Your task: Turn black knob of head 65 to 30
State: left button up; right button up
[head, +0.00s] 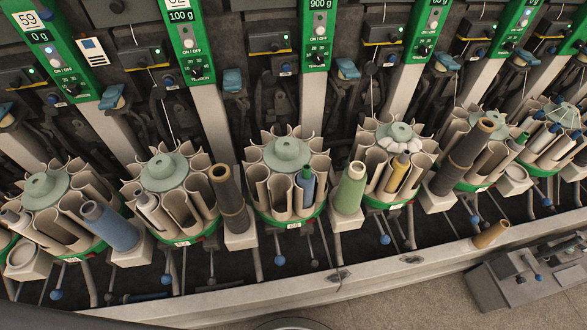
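Green head panels stand in a row along the top, each with an ON/OFF button and a black knob near its lower end. The leftmost panel (48,50) reads 59 and 0 g. The second panel (178,38) reads 100 g, its number partly cut off. The third panel (318,35) reads 900 g, with its black knob (318,58) low on it. The fourth panel (428,30) has its black knob (424,49) at the bottom. No number 65 is readable; the top edge cuts off several number labels. Knob settings are too small to read. Neither gripper is in view.
Round magazines with pale tubes, such as the middle one (287,175), stand below the panels. Blue (110,226), brown (230,198) and green (350,188) cones stand between them. A metal rail (330,285) runs along the front. Grey floor (430,305) shows at lower right.

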aim_at(318, 57)
jog(key=z, duration=0.05)
jog(key=k, duration=1.15)
jog(key=u, duration=0.3)
jog(key=i, duration=0.65)
jog(key=u, duration=0.25)
